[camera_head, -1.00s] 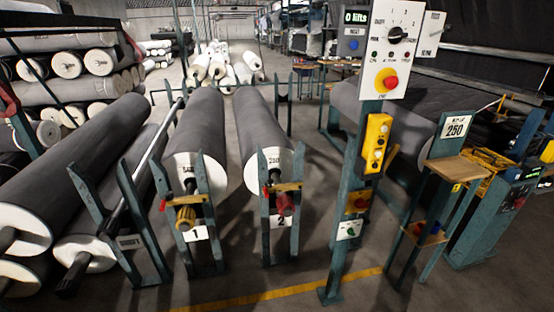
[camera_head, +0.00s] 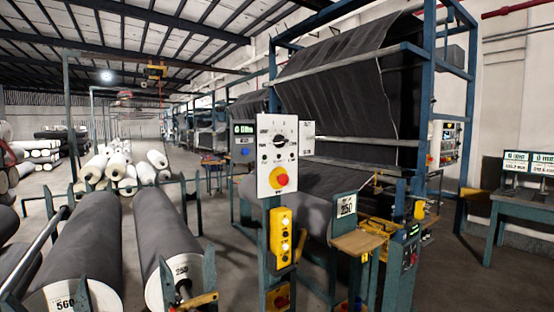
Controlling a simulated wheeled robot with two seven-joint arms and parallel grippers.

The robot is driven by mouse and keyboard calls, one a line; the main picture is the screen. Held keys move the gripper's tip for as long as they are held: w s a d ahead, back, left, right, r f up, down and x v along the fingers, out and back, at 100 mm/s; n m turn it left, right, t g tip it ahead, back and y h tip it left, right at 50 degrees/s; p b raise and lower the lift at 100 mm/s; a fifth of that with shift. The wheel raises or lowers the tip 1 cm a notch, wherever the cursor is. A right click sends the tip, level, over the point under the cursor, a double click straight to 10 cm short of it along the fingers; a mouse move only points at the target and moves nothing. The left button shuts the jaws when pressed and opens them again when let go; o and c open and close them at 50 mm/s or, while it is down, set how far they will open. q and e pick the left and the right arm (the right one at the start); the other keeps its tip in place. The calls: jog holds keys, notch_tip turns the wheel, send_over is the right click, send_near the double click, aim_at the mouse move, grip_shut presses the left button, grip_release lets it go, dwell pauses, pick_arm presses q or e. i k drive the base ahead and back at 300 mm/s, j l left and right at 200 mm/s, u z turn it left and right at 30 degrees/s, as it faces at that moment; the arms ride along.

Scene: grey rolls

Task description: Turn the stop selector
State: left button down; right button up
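The stop selector looks to be the black rotary knob (camera_head: 279,141) on the white control panel (camera_head: 268,186), with small marks around it that I cannot read clearly. Below it on the same panel is a red push button (camera_head: 281,180) on a yellow base. The panel is mounted upright on a green post, near the middle of the view. The knob's pointer direction is too small to tell surely. Neither of my grippers is in view.
A yellow button box (camera_head: 281,238) hangs below the panel. A dark display box (camera_head: 243,141) is left of it. Grey rolls (camera_head: 88,245) lie on stands at lower left. A small wooden shelf (camera_head: 358,242) and a large fabric machine (camera_head: 350,80) stand to the right.

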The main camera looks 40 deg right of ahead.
aim_at(279, 141)
jog(key=i+l+u, duration=0.1)
jog(key=l+u, duration=0.85)
